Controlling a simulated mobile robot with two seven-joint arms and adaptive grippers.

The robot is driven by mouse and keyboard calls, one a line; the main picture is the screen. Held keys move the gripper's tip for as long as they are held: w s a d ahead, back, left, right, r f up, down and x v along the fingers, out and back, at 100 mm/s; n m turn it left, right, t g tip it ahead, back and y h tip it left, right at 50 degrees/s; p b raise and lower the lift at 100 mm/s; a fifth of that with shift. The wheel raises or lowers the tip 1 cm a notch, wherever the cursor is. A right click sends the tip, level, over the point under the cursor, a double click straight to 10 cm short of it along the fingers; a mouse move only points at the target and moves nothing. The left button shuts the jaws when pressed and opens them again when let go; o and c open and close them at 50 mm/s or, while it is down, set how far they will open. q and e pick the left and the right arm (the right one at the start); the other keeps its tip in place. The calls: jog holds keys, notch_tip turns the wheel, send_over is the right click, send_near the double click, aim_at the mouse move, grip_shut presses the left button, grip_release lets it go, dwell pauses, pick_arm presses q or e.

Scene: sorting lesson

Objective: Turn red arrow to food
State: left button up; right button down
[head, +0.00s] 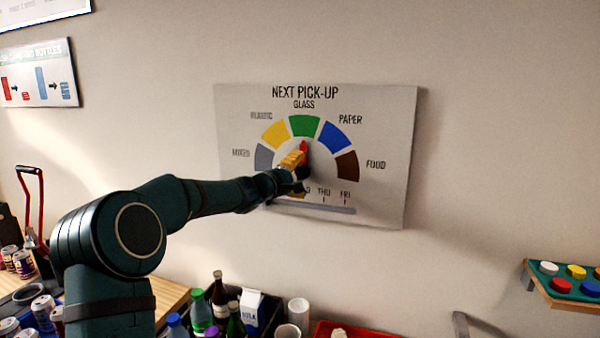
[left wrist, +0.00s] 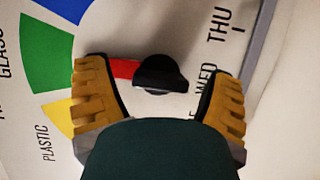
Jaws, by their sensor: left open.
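The red arrow (head: 304,147) on the wall board points up at the green GLASS segment (head: 303,125). In the left wrist view the red arrow (left wrist: 126,69) extends from a black knob (left wrist: 162,74). My left gripper (head: 297,166) is at the dial in front of the board and hides much of the knob in the head view. In the left wrist view its yellow fingers (left wrist: 158,95) are open, with the knob between and just beyond their tips. The brown FOOD segment (head: 347,166) is at the right end of the dial. My right gripper is not in view.
The board (head: 390,140) hangs on the wall, with a day slider (head: 320,208) along its bottom. Below are bottles (head: 219,295), a milk carton (head: 251,310) and a red tray (head: 325,328). A small shelf (head: 560,298) with coloured discs is at the right.

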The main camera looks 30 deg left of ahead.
pick_arm(q)
jog(key=c, duration=1.3)
